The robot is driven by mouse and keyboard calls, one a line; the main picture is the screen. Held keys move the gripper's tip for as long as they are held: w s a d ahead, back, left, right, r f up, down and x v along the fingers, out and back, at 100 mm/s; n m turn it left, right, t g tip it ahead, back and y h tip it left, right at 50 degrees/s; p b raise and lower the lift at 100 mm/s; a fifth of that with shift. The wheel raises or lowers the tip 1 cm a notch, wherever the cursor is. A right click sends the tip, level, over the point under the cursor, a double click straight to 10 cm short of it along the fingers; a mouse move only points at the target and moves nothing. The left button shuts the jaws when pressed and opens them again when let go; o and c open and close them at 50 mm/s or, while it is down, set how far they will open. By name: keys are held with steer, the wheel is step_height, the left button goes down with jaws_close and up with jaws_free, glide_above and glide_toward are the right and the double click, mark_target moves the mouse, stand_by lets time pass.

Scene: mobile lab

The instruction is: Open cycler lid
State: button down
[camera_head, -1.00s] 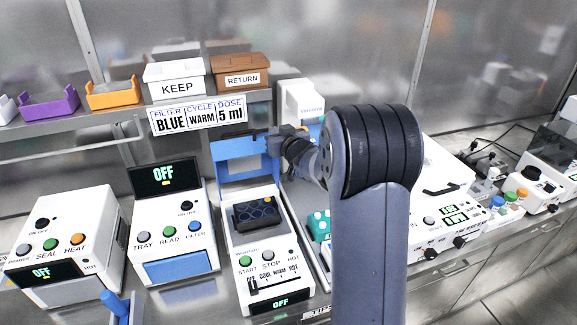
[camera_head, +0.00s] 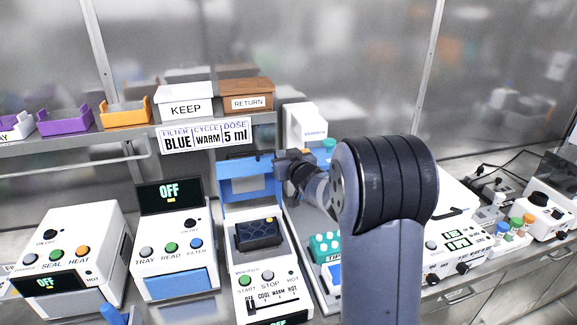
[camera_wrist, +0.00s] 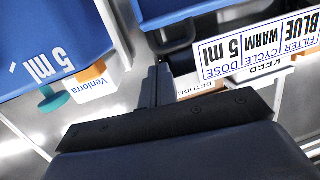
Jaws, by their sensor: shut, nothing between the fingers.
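The cycler (camera_head: 262,268) is the white unit in the middle of the bench, with START and STOP buttons and a COOL/WARM/HOT slider. Its blue lid (camera_head: 247,187) stands raised and upright at the back, above the dark well block (camera_head: 258,233). My gripper (camera_head: 279,170) is at the upper right edge of the lid; whether they touch is unclear. In the wrist view my gripper (camera_wrist: 155,86) shows its dark fingers together and empty, with a blue frame part (camera_wrist: 172,14) just beyond.
A shelf behind carries the KEEP box (camera_head: 185,104), the RETURN box (camera_head: 248,97) and a sign (camera_head: 205,137). A reader (camera_head: 174,245) and a sealer (camera_head: 75,243) stand left. A teal tube rack (camera_head: 325,246) is close on the right, partly behind my arm.

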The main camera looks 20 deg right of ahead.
steer(key=s+d+r+b, duration=0.1)
steer(key=s+r, duration=0.1)
steer(key=s, duration=0.8)
steer(key=shift+d+r, duration=0.15)
steer(key=shift+r, duration=0.15)
